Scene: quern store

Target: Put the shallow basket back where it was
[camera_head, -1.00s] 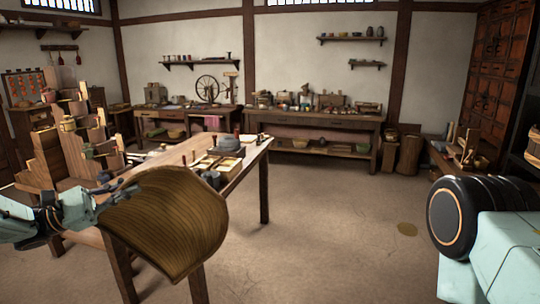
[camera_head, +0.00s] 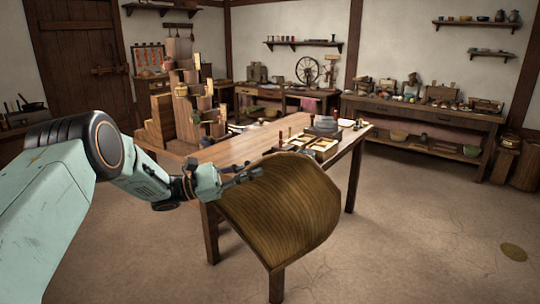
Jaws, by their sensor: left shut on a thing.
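The shallow basket (camera_head: 285,208) is a wide, curved, brown piece with fine ribbing, tilted in front of the wooden table. My left gripper (camera_head: 245,177) is shut on its upper left edge and holds it up in the air. The basket hides the table's near corner and part of its front edge. My right gripper is out of view.
The wooden table (camera_head: 232,149) carries a light divided tray (camera_head: 318,145) and a grey stone quern (camera_head: 326,125). Stepped wooden shelving (camera_head: 163,120) stands behind its left end. A long workbench (camera_head: 425,115) lines the back wall.

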